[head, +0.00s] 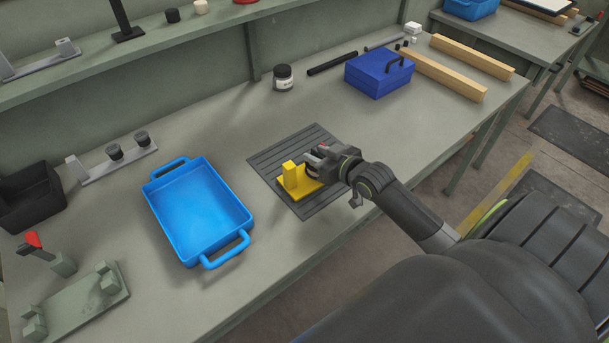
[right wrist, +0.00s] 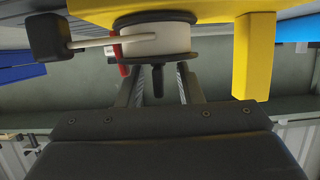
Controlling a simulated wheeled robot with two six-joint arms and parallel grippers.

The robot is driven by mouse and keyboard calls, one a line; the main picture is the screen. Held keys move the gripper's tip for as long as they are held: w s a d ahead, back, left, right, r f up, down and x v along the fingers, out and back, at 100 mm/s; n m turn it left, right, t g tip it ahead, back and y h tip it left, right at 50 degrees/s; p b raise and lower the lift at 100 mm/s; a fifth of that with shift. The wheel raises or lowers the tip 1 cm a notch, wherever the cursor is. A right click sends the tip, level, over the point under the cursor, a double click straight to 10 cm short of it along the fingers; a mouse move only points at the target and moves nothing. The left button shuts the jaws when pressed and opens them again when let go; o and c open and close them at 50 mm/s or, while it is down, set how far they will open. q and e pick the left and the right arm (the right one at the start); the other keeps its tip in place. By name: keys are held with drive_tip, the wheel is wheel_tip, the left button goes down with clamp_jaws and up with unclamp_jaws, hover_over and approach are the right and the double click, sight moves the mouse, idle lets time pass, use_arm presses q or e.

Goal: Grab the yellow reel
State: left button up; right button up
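The yellow reel (head: 290,177) stands on a dark ribbed mat (head: 268,159) on the workbench. It has a flat yellow base and a yellow upright. In the right wrist view the reel's white drum (right wrist: 158,40) sits between dark flanges, with a crank arm ending in a black knob (right wrist: 48,37) at the left and the yellow upright (right wrist: 253,55) at the right. My right gripper (head: 318,157) is at the reel's far right side. Its two fingers (right wrist: 158,85) stand apart, with a dark peg showing between them; their tips are partly hidden by the flange. My left gripper is not in view.
A blue tray (head: 197,212) with handles lies left of the mat. A dark blue toolbox (head: 380,73), a jar (head: 283,77) and wooden beams (head: 445,74) are farther back. A grey-green fixture (head: 77,302) stands at lower left. Bench between the mat and toolbox is clear.

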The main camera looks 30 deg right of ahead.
clamp_jaws()
drive_tip(key=shift+r, duration=0.1)
